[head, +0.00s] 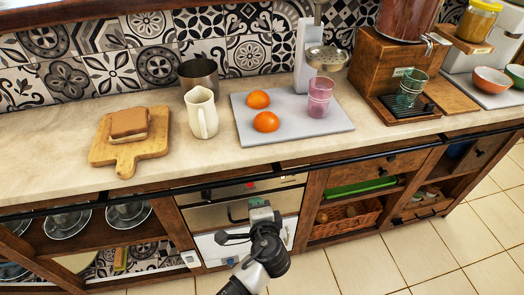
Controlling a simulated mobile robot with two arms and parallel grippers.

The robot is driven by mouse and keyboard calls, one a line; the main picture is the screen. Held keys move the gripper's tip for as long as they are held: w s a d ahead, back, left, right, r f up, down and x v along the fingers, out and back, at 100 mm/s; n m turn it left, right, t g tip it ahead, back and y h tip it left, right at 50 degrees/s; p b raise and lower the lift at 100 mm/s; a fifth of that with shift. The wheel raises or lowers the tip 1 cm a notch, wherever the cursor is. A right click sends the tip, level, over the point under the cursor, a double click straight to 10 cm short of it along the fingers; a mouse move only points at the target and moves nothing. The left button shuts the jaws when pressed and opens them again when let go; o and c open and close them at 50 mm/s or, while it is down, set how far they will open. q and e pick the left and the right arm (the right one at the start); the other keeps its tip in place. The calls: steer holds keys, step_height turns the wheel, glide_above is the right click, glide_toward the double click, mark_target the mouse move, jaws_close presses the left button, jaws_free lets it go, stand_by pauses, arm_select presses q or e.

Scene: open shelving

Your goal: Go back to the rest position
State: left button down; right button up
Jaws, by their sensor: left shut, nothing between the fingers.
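My left gripper (222,238) is in front of the oven, below the counter edge, with its arm coming up from the bottom of the head view. It is shut and holds nothing. It is apart from the things on the counter. My right gripper is not in view.
The counter (60,155) carries a wooden board (101,155) with a sandwich-like block (129,122), a cream jug (201,113), a grey tray (330,125) with oranges (266,121) and a pink glass (319,97), and a wooden dispenser (372,60). Tiled floor (400,255) is clear at right.

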arm_select(q)
steer(key=s+a+f+n+g+h+p, duration=0.1)
steer(key=s+a+f+g, duration=0.3)
steer(key=f, duration=0.5)
steer(key=s+a+f+n+g+h+p, duration=0.1)
steer(key=s+f, duration=0.4)
steer(key=f, duration=0.3)
steer(key=s+a+f+n+g+h+p, duration=0.1)
steer(key=s+a+f+g, duration=0.3)
steer(key=f, duration=0.5)
steer(key=s+a+f+n+g+p, duration=0.1)
steer(key=s+a+f+n, duration=0.3)
steer(key=s, duration=0.9)
steer(key=s+a+f+n+g+h+p, duration=0.1)
steer(key=s+a+f+n, duration=0.4)
steer(key=s, duration=0.9)
steer(key=shift+s+a+f+g+p, duration=0.3)
steer(key=shift+a+g+p, duration=0.1)
steer(key=shift+g, duration=0.5)
steer(key=shift+d, duration=0.1)
